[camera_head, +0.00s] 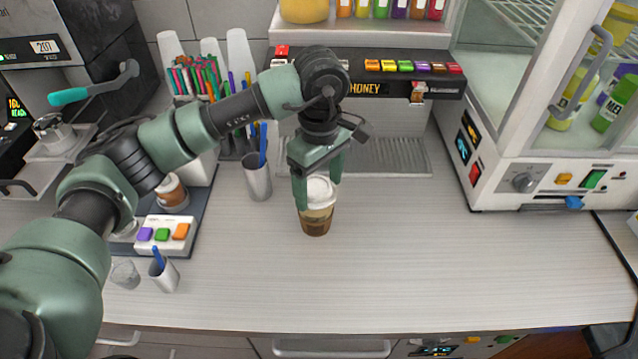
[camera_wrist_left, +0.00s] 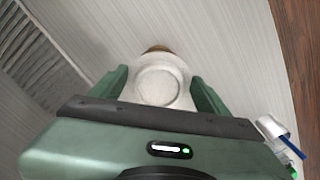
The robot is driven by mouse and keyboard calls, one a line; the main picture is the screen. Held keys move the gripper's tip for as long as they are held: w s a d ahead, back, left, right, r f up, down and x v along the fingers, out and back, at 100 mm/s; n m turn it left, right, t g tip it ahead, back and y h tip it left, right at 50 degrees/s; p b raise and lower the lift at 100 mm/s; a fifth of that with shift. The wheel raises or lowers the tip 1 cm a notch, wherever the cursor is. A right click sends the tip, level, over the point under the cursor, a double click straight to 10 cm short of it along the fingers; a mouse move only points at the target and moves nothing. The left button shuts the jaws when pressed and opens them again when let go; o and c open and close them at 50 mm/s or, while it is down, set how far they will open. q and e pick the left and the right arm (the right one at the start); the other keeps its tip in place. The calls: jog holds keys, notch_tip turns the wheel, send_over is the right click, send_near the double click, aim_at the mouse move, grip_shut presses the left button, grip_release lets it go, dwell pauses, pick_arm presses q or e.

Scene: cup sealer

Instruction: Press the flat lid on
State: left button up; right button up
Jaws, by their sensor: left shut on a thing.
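A brown cup (camera_head: 316,221) stands upright on the counter with a white lid (camera_head: 319,190) on top. My left gripper (camera_head: 318,188) comes down from above, its green fingers on either side of the lid. In the left wrist view the white lid (camera_wrist_left: 158,84) sits between the two fingers (camera_wrist_left: 160,88), with a bit of the brown cup (camera_wrist_left: 158,49) showing beyond it. The gripper is shut on the lid. Whether the lid is fully seated on the rim cannot be told. My right gripper is not in view.
A metal cup (camera_head: 257,180) with a blue stick stands left of the lidded cup. A drip tray (camera_head: 385,157) and syrup dispenser lie behind. A white glass-fronted cabinet (camera_head: 540,185) stands at right. The counter in front and to the right is clear.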

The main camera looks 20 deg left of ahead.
pick_arm(q)
jog(key=shift+b, duration=0.4)
dwell(0.4)
jog(key=o, duration=1.3)
jog(key=shift+o, duration=0.2)
jog(key=shift+r+p, duration=1.4)
jog(key=shift+r, duration=2.1)
grip_shut()
